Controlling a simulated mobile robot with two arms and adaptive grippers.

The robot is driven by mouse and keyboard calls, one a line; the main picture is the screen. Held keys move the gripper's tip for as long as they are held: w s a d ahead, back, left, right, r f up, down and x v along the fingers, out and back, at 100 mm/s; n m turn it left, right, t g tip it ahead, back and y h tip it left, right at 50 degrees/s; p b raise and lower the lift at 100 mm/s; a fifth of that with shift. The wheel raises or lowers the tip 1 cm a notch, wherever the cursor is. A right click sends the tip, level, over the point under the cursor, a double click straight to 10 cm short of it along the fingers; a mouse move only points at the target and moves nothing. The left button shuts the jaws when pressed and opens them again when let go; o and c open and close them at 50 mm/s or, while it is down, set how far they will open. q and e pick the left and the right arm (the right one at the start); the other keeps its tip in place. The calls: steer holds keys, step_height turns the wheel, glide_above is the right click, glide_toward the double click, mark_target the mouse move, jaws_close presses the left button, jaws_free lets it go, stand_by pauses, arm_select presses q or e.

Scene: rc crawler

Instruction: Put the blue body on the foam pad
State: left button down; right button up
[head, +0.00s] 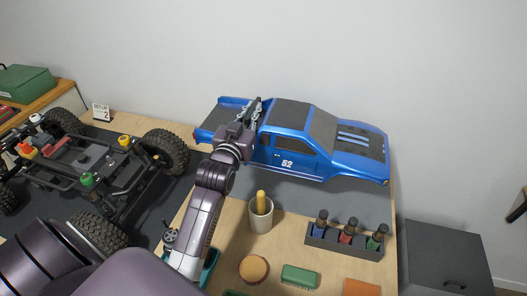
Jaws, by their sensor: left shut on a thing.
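The blue body (288,150), a pickup shell marked 52 with black window and bed panels, is level over the grey foam pad (345,205) on the wooden bench. My left gripper (252,115) is shut on the side of the body near its bed, behind the cab. The body hides the back of the pad. I cannot tell whether the body touches the pad or hangs a little above it. My right gripper is not in view.
A black crawler chassis (85,165) with big tyres stands on a dark mat at the left. A cup (261,218) with a yellow handle, a bottle rack (345,243), a round tan item (254,268) and a green brush (300,276) stand in front of the pad.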

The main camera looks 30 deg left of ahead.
arm_select(q)
step_height(320, 180, down, 13)
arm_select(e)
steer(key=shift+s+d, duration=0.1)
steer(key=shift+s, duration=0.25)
arm_select(q)
steer(key=shift+f, duration=0.1)
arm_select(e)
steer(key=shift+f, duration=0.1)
arm_select(q)
steer(key=c, duration=2.5)
jaws_free()
steer(key=shift+f, duration=0.2)
steer(key=o, duration=0.5)
steer(key=shift+c, duration=0.2)
steer(key=shift+s+r, duration=0.1)
